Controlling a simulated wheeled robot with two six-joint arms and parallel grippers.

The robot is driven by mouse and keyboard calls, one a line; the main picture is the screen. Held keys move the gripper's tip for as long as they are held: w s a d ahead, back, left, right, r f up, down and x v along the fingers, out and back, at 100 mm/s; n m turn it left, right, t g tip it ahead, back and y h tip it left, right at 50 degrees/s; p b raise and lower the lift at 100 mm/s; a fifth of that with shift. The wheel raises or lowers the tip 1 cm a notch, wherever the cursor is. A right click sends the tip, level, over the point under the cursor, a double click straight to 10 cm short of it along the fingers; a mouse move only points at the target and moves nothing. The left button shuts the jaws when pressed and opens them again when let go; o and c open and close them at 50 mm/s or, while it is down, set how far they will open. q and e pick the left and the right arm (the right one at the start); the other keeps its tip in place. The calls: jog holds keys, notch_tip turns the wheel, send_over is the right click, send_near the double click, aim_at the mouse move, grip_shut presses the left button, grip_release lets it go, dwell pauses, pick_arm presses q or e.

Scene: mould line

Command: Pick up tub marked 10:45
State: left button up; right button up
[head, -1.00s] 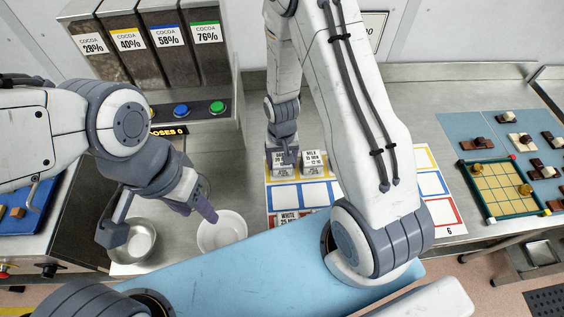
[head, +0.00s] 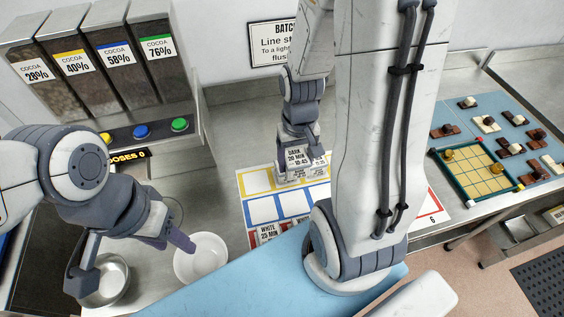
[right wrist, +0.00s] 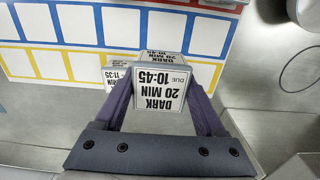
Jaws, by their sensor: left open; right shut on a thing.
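The tub marked 10:45 (head: 295,157) has a white label reading DARK, 20 MIN. It is close up in the right wrist view (right wrist: 160,100), label upside down. My right gripper (right wrist: 160,85) is shut on it, one finger on each side. In the head view my right gripper (head: 297,150) is at the mat's back row; I cannot tell whether the tub touches the mat. Another tub marked 11:35 (right wrist: 114,77) is just beside and behind it. My left gripper (head: 135,262) is open and empty, near the white bowl (head: 201,259).
The mat (head: 251,183) has yellow, blue and red framed cells. A tub labelled WHITE (head: 268,234) is in the red row, partly hidden by my arm. A steel bowl (head: 106,283) stands at left. Cocoa dispensers (head: 90,60) are behind left. A yellow grid board (head: 476,171) lies at right.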

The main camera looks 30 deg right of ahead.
aim_at(298, 158)
jog(key=r+p, duration=0.6)
jog(key=r, duration=0.1)
jog(key=shift+s+d+r+p, duration=0.1)
jog(key=shift+s+r+p, duration=0.1)
jog(key=shift+p, duration=0.15)
jog(key=shift+f, duration=0.1)
